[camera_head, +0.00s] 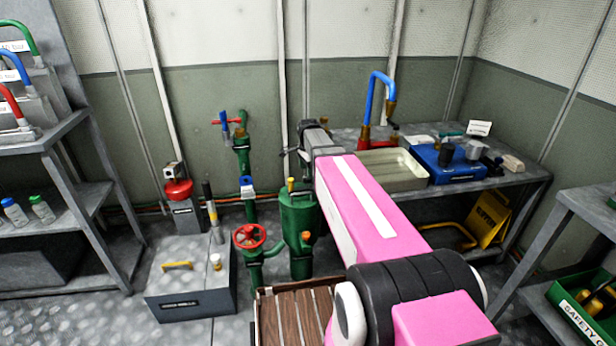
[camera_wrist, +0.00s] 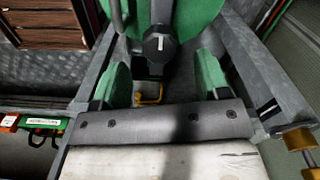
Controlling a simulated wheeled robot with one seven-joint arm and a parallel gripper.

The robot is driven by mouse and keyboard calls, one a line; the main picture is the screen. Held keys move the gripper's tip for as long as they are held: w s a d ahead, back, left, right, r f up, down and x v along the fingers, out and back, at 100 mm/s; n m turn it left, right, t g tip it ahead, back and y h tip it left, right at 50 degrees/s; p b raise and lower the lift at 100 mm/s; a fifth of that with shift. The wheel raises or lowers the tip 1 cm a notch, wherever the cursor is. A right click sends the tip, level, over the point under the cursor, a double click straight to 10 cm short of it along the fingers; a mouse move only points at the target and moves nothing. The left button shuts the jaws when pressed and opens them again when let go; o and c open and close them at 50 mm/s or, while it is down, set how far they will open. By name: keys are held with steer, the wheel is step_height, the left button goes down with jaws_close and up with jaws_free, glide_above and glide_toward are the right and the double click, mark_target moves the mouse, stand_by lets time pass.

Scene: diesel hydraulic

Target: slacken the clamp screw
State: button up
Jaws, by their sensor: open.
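In the wrist view my gripper (camera_wrist: 161,82) is open, with a green-faced finger on each side and a gap between them. A dark faceted knob with a white mark (camera_wrist: 160,44) stands in front of a green body (camera_wrist: 192,14), just beyond the gap between the fingers. It looks like the clamp screw, but I cannot be sure. No contact between fingers and knob shows. In the head view my gripper (camera_head: 303,137) is at the far end of my pink arm, above and behind the green canister (camera_head: 297,214). The knob cannot be made out there.
Green pipework with a red handwheel (camera_head: 249,237) stands left of the canister. A grey box (camera_head: 190,291) and slatted wooden crate (camera_head: 262,318) are on the floor. The back bench holds a tray (camera_head: 397,181), a blue case (camera_head: 446,166) and an upright blue pipe (camera_head: 374,95). Shelving flanks both sides.

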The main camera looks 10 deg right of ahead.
mark_target(308, 182)
steer(key=shift+f, duration=1.65)
steer(key=shift+c, duration=0.4)
steer(key=c, duration=0.9)
steer(key=shift+o, duration=0.2)
